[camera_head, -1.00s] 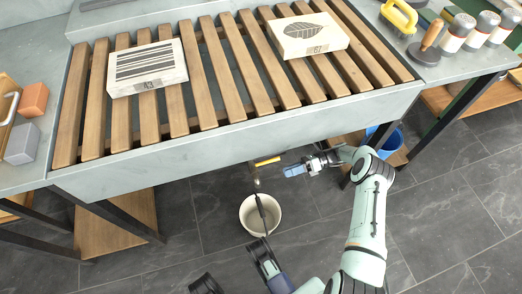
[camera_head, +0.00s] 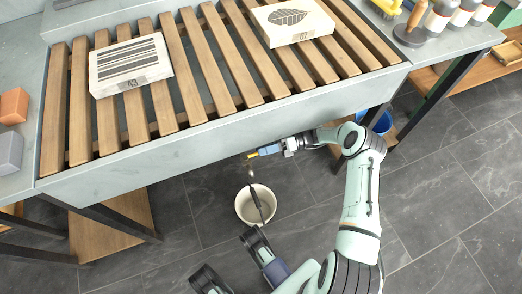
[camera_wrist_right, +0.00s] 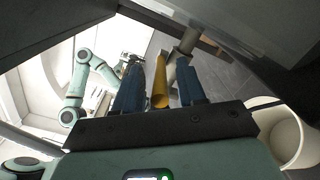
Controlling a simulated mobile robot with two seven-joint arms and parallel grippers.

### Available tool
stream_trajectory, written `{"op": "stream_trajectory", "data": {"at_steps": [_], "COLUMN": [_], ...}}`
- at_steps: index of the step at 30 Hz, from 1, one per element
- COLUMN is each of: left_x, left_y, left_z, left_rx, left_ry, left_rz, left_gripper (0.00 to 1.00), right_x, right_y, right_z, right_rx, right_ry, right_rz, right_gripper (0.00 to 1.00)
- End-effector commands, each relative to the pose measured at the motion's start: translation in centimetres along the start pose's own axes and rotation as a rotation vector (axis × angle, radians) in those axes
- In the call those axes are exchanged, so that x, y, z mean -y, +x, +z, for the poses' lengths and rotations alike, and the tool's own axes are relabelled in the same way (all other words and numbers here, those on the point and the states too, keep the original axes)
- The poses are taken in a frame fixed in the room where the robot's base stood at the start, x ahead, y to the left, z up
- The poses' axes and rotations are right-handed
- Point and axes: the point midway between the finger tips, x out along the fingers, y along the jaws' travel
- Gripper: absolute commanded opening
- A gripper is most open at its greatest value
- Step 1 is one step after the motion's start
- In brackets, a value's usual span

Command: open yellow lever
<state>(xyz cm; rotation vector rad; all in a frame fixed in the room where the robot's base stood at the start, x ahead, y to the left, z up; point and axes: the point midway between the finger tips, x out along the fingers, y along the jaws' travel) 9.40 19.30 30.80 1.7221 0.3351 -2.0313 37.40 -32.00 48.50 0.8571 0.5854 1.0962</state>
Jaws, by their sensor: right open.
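The yellow lever (camera_head: 252,155) shows as a small yellow tip below the front edge of the slatted table in the head view. In the right wrist view the lever (camera_wrist_right: 160,82) stands between the two blue fingers of my right gripper (camera_wrist_right: 158,68). The fingers are open, with a visible gap on each side of the lever. A grey metal pipe (camera_wrist_right: 186,42) shows just beyond it. In the head view my right gripper (camera_head: 268,151) points left at the lever, under the table edge. I cannot make out my left gripper.
A cream bucket (camera_head: 241,208) stands on the floor below the lever. The grey sink table (camera_head: 200,150) with wooden slats overhangs close above my right gripper. A blue bucket (camera_head: 384,122) stands on the right, behind my arm.

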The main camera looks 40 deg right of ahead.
Motion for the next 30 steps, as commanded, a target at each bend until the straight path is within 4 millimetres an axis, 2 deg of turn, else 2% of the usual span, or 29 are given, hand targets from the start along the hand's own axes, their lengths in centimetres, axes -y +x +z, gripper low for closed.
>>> {"op": "stream_trajectory", "data": {"at_steps": [5,14,15,18,30], "left_x": [0.2,0.3,0.3,0.2,-0.5], "left_y": [0.1,0.2,0.2,0.2,-0.5], "left_z": [0.3,0.3,0.3,0.3,-0.5], "left_rx": [0.010,0.012,0.012,0.011,-0.021], "left_ry": [-0.004,-0.005,-0.005,-0.004,0.006], "left_rz": [-0.005,-0.005,-0.005,-0.005,0.009], "left_gripper": [0.43,0.43,0.43,0.43,0.43], "right_x": [0.0,0.0,0.0,0.0,-0.1], "right_y": [1.3,1.5,1.5,1.5,2.0], "right_z": [0.0,0.0,0.0,0.0,0.0], "right_rx": [0.000,0.000,0.000,0.000,0.020], "right_ry": [-0.001,-0.001,-0.001,-0.001,0.002], "right_rz": [0.000,0.000,0.000,0.000,-0.013], "right_gripper": [0.40,0.40,0.27,0.00,0.00]}}
